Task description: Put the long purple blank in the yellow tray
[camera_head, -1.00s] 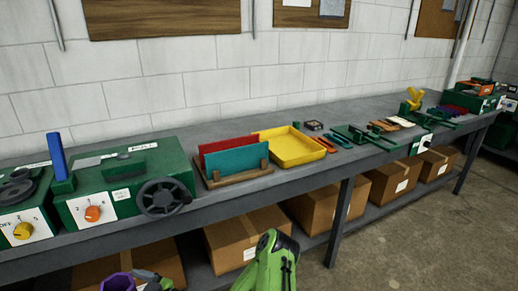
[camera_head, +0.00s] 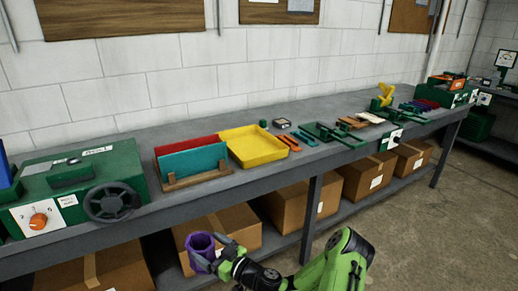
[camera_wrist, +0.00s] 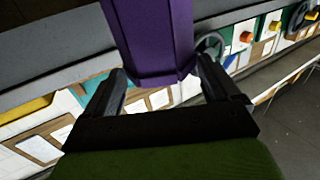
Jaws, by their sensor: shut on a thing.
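My gripper (camera_head: 224,258) is shut on a purple blank (camera_head: 201,247), held in front of the bench and below its top. In the head view the blank looks like a short hollow piece seen toward its end. The wrist view shows the purple blank (camera_wrist: 152,40) as a long faceted body between the two fingers of my gripper (camera_wrist: 165,88). The yellow tray (camera_head: 262,158) sits on the bench top, up and to the right of the gripper. Its visible floor is empty. A yellow edge also shows at the left of the wrist view.
A wooden rack (camera_head: 200,181) with upright teal and red sheets stands left of the tray. A green machine with a black handwheel (camera_head: 113,203) is further left. Small orange and blue pieces (camera_head: 308,138) lie right of the tray. Cardboard boxes (camera_head: 298,205) fill the lower shelf.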

